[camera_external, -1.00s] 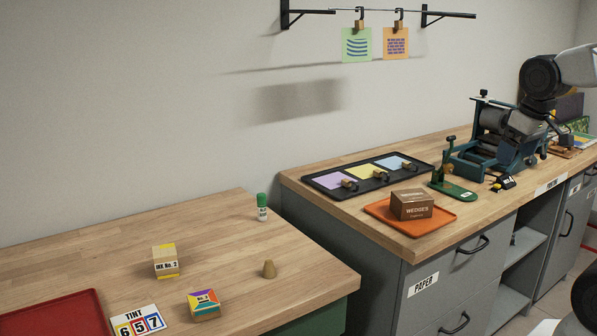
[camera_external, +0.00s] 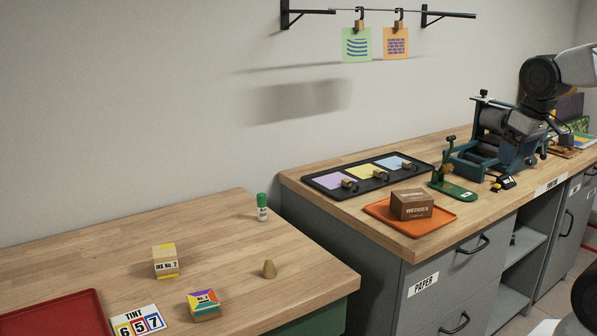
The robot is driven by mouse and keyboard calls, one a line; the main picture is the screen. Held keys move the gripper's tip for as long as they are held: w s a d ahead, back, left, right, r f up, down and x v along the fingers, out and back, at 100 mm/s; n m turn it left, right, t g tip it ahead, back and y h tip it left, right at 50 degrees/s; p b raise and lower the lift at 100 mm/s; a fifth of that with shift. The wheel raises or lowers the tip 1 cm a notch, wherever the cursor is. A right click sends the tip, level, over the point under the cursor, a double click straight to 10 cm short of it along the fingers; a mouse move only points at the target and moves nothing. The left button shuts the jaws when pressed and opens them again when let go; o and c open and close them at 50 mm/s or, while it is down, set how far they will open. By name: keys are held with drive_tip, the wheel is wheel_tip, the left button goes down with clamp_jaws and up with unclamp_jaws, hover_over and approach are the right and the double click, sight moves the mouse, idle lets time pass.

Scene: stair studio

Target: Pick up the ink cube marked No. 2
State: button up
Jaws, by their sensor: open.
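A wooden cube labelled "INK No. 2" (camera_external: 166,262) sits on the left wooden bench, with yellow marks on its top and lower edge. A second cube (camera_external: 204,304), with a multicoloured top and a label that seems to read "No. 2", sits nearer the front of the same bench, right of the "TINT 657" card (camera_external: 138,322). My gripper (camera_external: 556,124) is open at the far right, by the teal press, partly lost against dark shapes. It is far from both cubes and holds nothing that I can see.
A small wooden cone (camera_external: 269,269) and a green-capped bottle (camera_external: 262,207) stand right of the cubes. A red tray (camera_external: 60,312) lies front left. The right bench bears an orange tray (camera_external: 432,219) with a box, a black tray (camera_external: 325,186) and the press (camera_external: 470,165).

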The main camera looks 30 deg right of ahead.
drive_tip(key=shift+a, duration=0.1)
drive_tip(key=w+a+f+m+g+y, duration=0.1)
drive_tip(key=w+a+m+y, duration=0.25)
drive_tip(key=w+a, duration=0.7)
drive_tip(key=w+a+m+g+y, duration=0.1)
drive_tip(key=w+a+m+y, duration=0.2)
drive_tip(key=w+a+y, duration=0.75)
drive_tip(key=w+a+f+m+g+h, duration=0.1)
drive_tip(key=w+a+m+h, duration=0.15)
drive_tip(key=w+a, duration=0.85)
drive_tip(key=w+a+f+m+t+y, duration=0.1)
drive_tip(key=w+a+f+m+y, duration=0.1)
drive_tip(key=a, duration=0.7)
drive_tip(key=w+a+f+m+t+y, duration=0.2)
drive_tip(key=w+a+f+m, duration=0.2)
drive_tip(key=a+f, duration=0.3)
drive_tip(key=w+a+f+m+t+y, duration=0.1)
drive_tip(key=a+f+m, duration=0.4)
drive_tip(key=a, duration=0.7)
drive_tip(key=shift+w+a+f+y, duration=0.25)
drive_tip(key=shift+w+y, duration=0.4)
drive_tip(key=shift+w, duration=0.45)
approach(166, 261)
drive_tip(key=w+a, duration=0.2)
drive_tip(key=w, duration=0.1)
drive_tip(key=shift+a+r, duration=0.25)
drive_tip(key=shift+a, duration=0.15)
drive_tip(key=shift+x, duration=0.85)
